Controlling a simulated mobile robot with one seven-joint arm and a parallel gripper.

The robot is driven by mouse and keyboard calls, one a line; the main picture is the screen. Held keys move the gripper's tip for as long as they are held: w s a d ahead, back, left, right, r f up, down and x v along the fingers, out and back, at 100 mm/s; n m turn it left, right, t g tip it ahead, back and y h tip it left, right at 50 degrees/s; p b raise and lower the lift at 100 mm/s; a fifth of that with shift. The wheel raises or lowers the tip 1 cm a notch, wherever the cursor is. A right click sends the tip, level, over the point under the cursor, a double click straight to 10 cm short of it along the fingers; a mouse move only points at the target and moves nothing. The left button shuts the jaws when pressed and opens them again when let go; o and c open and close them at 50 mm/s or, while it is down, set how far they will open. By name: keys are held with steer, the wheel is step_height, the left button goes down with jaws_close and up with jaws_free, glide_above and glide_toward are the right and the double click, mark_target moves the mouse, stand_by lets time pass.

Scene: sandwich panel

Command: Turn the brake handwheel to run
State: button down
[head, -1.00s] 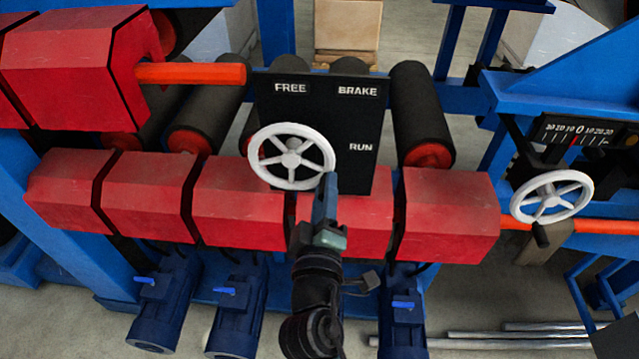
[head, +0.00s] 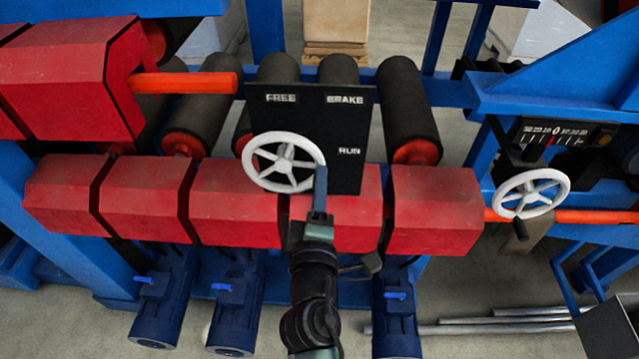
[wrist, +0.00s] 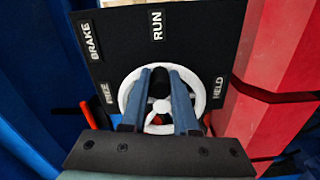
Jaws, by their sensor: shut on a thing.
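The brake handwheel (head: 285,138) is a white spoked wheel in front of a black panel (head: 320,115) lettered FREE, BRAKE and RUN. In the wrist view, the panel (wrist: 205,40) also shows HELD, and the handwheel (wrist: 130,85) lies behind my fingers. My gripper (head: 321,175) is shut on the wheel's right rim, below and left of the RUN label (head: 349,151). It also shows in the wrist view (wrist: 163,75), its two blue-grey fingers across the wheel. The exact contact is partly hidden by the fingers. I see no clear pointer on the wheel.
Red guard blocks (head: 235,205) run beneath the panel, with black rollers (head: 405,105) behind. A second white handwheel (head: 532,175) under a numbered scale (head: 560,133) stands at the right. Blue motors (head: 237,310) hang below. Blue frame beams surround the area.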

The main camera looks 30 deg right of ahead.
steer(key=shift+r, duration=0.1)
steer(key=c, duration=0.7)
jaws_free()
steer(key=shift+s+a, duration=0.1)
steer(key=b+v, duration=0.4)
steer(key=v, duration=0.8)
steer(key=shift+s+a, duration=0.2)
steer(key=shift+s, duration=0.1)
